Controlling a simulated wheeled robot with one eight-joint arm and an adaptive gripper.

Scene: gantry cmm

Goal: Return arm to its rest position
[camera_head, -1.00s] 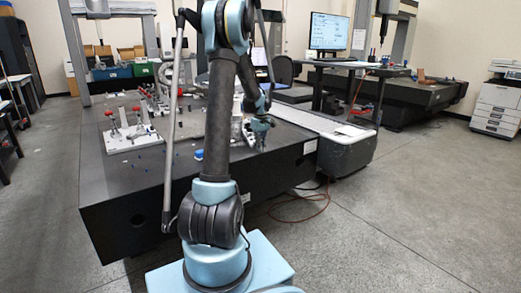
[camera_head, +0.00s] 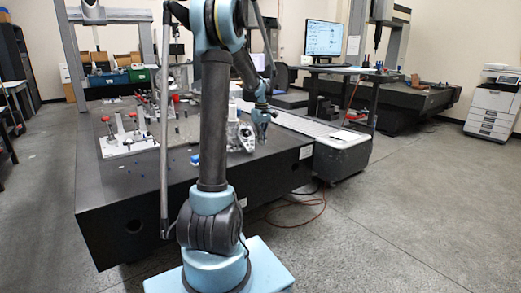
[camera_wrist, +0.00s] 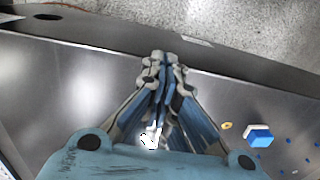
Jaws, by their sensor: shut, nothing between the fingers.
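My arm (camera_head: 213,120) rises from its pale blue base and bends over at the top of the head view. My gripper (camera_head: 264,130) hangs at the right part of the dark granite table (camera_head: 120,203), pointing down. In the wrist view my gripper (camera_wrist: 160,62) is shut, its fingers together with nothing between them. The table surface and its edge lie beneath the fingers. Whether there is a gap above the table is hard to judge in the head view.
A grey metal part (camera_head: 243,138) stands just left of my gripper. A fixture plate (camera_head: 128,147) with red knobs is at the table's left. A small blue block (camera_wrist: 258,136) lies on the table. A desk with a monitor (camera_head: 325,36) stands behind right.

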